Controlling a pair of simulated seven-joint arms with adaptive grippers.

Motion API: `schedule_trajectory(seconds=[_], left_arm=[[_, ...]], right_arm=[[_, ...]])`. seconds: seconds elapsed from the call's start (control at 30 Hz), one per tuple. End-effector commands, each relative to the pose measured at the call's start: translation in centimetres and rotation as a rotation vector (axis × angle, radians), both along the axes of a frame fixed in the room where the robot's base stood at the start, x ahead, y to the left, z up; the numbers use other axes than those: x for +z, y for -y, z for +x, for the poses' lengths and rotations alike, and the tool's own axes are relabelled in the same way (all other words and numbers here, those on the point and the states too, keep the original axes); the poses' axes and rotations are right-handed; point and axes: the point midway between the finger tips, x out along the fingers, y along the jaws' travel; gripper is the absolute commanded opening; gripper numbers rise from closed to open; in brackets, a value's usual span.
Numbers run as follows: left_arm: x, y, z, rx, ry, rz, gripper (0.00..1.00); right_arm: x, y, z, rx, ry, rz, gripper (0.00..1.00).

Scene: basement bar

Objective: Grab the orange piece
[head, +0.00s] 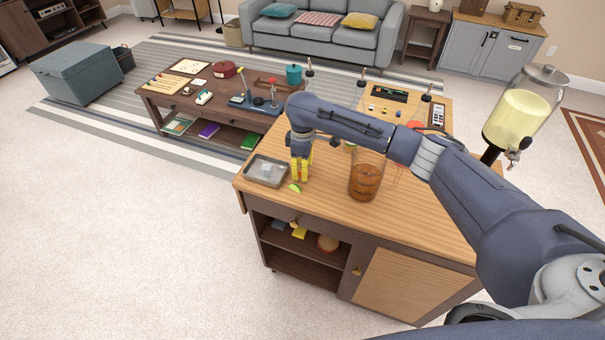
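My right gripper (300,178), with yellow fingers, points down over the left part of the wooden bar cabinet top (325,200). Its fingers look close together, but I cannot tell whether they are shut or hold anything. A small green wedge (295,188) lies on the top by the fingertips. I cannot make out a clear orange piece. A red-orange item (415,125) shows partly behind my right arm, too hidden to identify. My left gripper is not in view.
A metal tray (252,177) with pale, clear contents is left of the gripper. A glass jug (365,183) of brown liquid stands to its right. A drink dispenser (517,112) stands at the right. A low table (165,118) holds several items behind.

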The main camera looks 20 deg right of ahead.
Motion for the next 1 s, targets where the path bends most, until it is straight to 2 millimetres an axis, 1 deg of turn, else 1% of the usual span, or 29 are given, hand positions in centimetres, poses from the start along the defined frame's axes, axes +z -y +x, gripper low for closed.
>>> schedule_trajectory(seconds=[0.1, 0.17, 0.47, 0.83, 1.0], left_arm=[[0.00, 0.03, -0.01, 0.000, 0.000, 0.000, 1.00], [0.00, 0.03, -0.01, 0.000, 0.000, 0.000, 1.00], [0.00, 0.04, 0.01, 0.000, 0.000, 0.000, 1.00], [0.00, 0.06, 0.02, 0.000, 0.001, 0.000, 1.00], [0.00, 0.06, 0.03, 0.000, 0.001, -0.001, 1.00]], right_arm=[[-0.90, -0.03, -0.01, -0.001, 0.000, 0.001, 0.43], [-1.11, -0.02, -0.01, -0.001, 0.000, 0.001, 0.43], [-1.19, 0.02, 0.02, -0.001, 0.001, 0.000, 0.43], [-1.18, 0.04, 0.02, -0.001, 0.001, 0.000, 0.00], [-1.18, 0.05, 0.02, -0.001, 0.001, 0.000, 0.00]])
